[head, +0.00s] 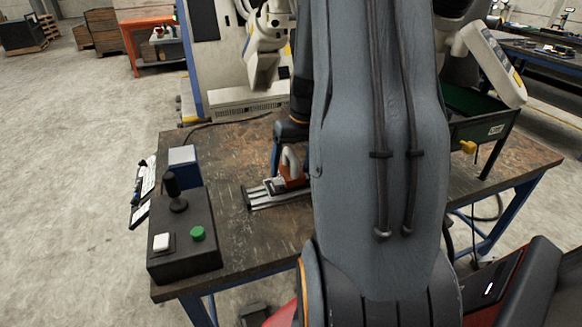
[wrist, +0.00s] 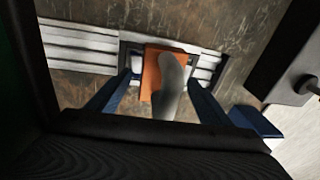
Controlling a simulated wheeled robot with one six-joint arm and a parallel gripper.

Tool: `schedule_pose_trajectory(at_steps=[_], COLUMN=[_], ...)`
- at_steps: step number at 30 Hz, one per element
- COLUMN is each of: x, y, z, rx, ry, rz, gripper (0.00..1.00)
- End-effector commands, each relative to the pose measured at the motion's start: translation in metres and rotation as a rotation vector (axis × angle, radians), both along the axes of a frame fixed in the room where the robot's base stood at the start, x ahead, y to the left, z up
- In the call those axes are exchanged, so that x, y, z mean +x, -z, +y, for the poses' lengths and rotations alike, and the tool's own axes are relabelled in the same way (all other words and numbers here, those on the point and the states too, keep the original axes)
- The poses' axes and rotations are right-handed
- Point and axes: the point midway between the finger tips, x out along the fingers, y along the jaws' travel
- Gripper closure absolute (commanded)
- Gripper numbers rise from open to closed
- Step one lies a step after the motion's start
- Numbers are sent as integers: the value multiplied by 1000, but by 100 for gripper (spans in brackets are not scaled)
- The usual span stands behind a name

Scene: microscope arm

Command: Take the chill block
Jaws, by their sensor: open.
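The chill block is probably the orange-brown block (head: 294,181) with a grey curved handle on top. It sits on a slotted metal rail (head: 262,197) on the worktable. In the wrist view the block (wrist: 151,76) lies in a dark-edged recess on the rail, with its handle rising toward the camera. My gripper (wrist: 160,84) is open, its blue fingers on either side of the block and handle, with gaps visible. In the head view my gripper (head: 277,160) shows only partly beside the block; my arm hides the rest.
A black control box (head: 185,245) with a joystick, a white button and a green button stands at the table's front left. A blue-and-white box (head: 183,167) is behind it. A green-lined bin (head: 475,105) is at the right. Table between control box and rail is bare.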

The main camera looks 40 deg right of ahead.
Motion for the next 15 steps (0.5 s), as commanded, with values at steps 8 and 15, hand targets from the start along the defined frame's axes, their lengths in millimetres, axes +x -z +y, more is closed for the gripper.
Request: schedule_pose_trajectory(at_steps=[8, 15], x=[0, 0], y=[1, 1], z=[0, 0], rx=[0, 0], ry=[0, 0], rz=[0, 0], gripper=[34, 75])
